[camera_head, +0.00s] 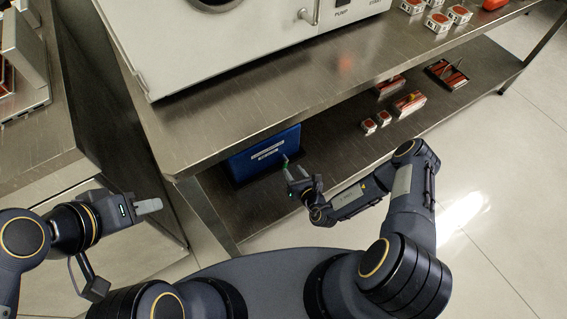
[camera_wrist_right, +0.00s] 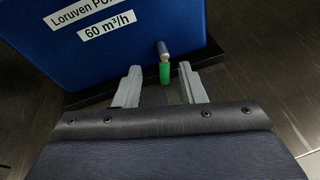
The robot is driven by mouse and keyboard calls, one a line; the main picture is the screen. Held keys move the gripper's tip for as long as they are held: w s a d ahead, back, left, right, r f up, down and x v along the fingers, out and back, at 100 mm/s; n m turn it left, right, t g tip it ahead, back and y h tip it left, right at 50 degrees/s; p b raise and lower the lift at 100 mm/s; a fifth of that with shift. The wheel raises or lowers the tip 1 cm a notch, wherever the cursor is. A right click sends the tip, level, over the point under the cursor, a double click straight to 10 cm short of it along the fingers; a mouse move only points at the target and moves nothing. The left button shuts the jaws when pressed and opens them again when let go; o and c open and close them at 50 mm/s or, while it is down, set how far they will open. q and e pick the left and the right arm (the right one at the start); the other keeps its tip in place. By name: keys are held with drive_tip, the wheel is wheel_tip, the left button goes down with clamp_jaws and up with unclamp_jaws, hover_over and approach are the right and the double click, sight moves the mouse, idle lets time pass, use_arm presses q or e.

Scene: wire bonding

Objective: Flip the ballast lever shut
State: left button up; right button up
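The blue pump box (camera_head: 264,157) stands on the lower shelf; its white labels, one reading 60 m³/h, show in the right wrist view (camera_wrist_right: 110,35). A small lever with a metal shaft and green tip (camera_wrist_right: 165,72) sticks out from its front; the tip also shows in the head view (camera_head: 286,160). My right gripper (camera_wrist_right: 158,88) is open, its two grey fingers apart with the green tip between them in the picture. Contact with the lever cannot be told. My left gripper (camera_head: 148,206) is far left, away from the pump; its finger gap cannot be made out.
A steel bench (camera_head: 250,105) carries a large white machine (camera_head: 235,40) above the lower shelf (camera_head: 345,150). Red-and-white boxes (camera_head: 409,103) and a dark tray (camera_head: 446,74) lie further right on that shelf. Another steel cabinet (camera_head: 40,150) stands left. Open floor is at right.

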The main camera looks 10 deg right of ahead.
sight(285, 166)
drive_tip(key=f, duration=0.1)
drive_tip(key=s+f, duration=0.1)
drive_tip(key=f+m+h, duration=0.1)
drive_tip(key=shift+s+a+f+g, duration=0.2)
drive_tip(key=shift+a+g, duration=0.1)
drive_tip(key=shift+g, duration=0.1)
drive_tip(key=b+x, duration=0.2)
drive_tip(key=x, duration=0.5)
drive_tip(key=shift+w+a+f+b, duration=0.1)
drive_tip(key=shift+w+b, duration=0.2)
drive_tip(key=shift+b, duration=0.1)
drive_tip(key=shift+c, duration=0.5)
clamp_jaws()
